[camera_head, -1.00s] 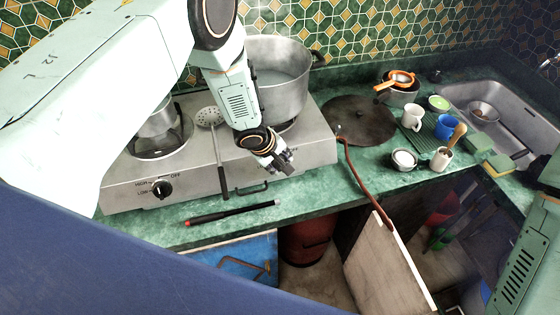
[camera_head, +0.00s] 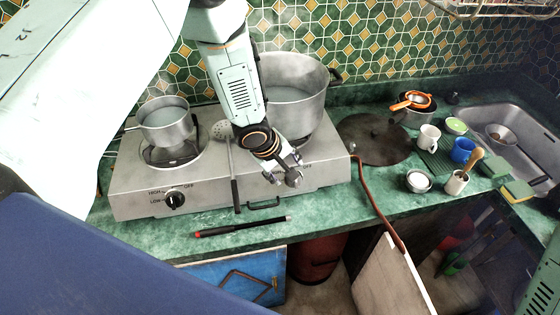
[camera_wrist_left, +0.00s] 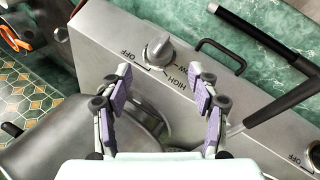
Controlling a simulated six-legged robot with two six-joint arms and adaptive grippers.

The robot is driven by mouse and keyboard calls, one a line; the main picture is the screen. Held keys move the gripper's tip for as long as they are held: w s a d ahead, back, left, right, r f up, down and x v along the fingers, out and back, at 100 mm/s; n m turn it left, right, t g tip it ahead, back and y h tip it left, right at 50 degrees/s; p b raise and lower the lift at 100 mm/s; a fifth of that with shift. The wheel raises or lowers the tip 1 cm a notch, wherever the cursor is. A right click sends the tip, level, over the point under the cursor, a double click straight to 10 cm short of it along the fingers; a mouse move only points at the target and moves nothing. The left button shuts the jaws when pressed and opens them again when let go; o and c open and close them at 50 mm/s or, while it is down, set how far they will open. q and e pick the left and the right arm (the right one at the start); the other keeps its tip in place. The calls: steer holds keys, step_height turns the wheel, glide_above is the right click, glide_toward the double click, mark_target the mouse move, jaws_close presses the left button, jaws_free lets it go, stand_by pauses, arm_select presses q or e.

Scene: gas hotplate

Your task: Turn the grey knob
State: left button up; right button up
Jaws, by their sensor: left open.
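The grey knob (camera_wrist_left: 158,50) is on the front panel of the hotplate (camera_wrist_left: 90,35), between OFF, HIGH and LOW labels in the left wrist view. My left gripper (camera_wrist_left: 160,76) is open, its two purple-padded fingers spread on either side of the knob's line. The knob appears just beyond the fingertips, and I see no contact. In the head view my left gripper (camera_head: 288,170) is over the right front of the hotplate and largely covers the knob there. My right gripper is out of view.
A black knob (camera_head: 175,200) is on the left of the panel. A large pot (camera_head: 295,95) and a small pan (camera_head: 166,122) stand on the burners. A slotted spoon (camera_head: 236,190) lies just left of my gripper. A handle (camera_head: 264,203) sticks out below it.

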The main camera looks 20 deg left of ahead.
arm_select(q)
steer(key=v, duration=0.5)
stand_by(0.4)
steer(key=s+f+m+b, duration=0.3)
steer(key=s+f, duration=0.1)
steer(key=f, duration=0.1)
steer(key=s+f+m+b, duration=0.3)
steer(key=s+f+m, duration=0.1)
steer(key=s+f, duration=0.1)
steer(key=s+f+m+b, duration=0.3)
steer(key=s+f+b, duration=0.1)
steer(key=f, duration=0.3)
steer(key=shift+s+m, duration=0.3)
steer(key=shift+s, duration=0.25)
steer(key=s+a+f+g+y+b, duration=0.1)
steer(key=s+f+g+b, duration=0.1)
steer(key=s+f+b, duration=0.5)
steer(key=s+a+f+g+y+b, duration=0.1)
steer(key=s+a+f+g+b, duration=0.1)
steer(key=s+f+b, duration=0.6)
steer(key=s+f, duration=0.4)
steer(key=shift+s+f, duration=0.2)
steer(key=shift+f, duration=0.2)
